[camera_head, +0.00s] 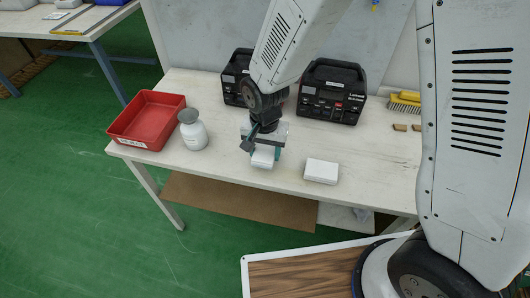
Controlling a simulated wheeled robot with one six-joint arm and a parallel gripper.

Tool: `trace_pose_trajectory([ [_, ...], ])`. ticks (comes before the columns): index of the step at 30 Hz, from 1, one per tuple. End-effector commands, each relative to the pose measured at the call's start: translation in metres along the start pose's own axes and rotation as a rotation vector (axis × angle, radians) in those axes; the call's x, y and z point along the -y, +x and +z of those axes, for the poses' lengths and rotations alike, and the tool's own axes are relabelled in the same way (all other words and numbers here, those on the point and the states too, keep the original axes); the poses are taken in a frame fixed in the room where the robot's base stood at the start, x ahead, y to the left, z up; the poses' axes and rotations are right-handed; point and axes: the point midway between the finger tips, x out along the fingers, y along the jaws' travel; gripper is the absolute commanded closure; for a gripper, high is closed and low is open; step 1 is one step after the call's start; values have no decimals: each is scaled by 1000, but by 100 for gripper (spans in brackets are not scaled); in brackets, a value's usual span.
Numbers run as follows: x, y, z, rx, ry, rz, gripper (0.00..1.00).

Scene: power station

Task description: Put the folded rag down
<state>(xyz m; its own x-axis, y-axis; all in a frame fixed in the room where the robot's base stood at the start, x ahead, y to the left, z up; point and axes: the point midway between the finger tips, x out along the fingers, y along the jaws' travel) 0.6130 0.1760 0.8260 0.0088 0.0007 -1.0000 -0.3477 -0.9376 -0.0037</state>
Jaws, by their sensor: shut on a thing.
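My gripper (263,144) points down over the front part of the white workbench (222,174). It is shut on a pale folded rag (263,160), whose lower part shows below the fingers. I cannot tell whether the rag touches the tabletop or hangs just above it. A second white, folded-looking block (321,171) lies flat on the bench to the right of my gripper, apart from it.
A red tray (147,119) and a grey-white bottle (193,131) stand to the left. Two black devices stand at the back, one on the right (332,92), one partly behind my arm (236,89). A yellow brush (404,102) and small brown blocks (400,127) lie at the right.

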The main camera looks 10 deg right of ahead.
Motion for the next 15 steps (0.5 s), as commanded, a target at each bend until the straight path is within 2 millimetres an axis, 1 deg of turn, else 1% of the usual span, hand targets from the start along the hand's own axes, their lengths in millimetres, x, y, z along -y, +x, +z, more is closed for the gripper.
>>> trace_pose_trajectory([
  [1,-1,12,4,7,-3,8,71],
  [4,1,26,5,5,-7,6,71],
  [6,2,30,5,4,-8,4,71],
  [15,1,32,4,4,-7,4,71],
])
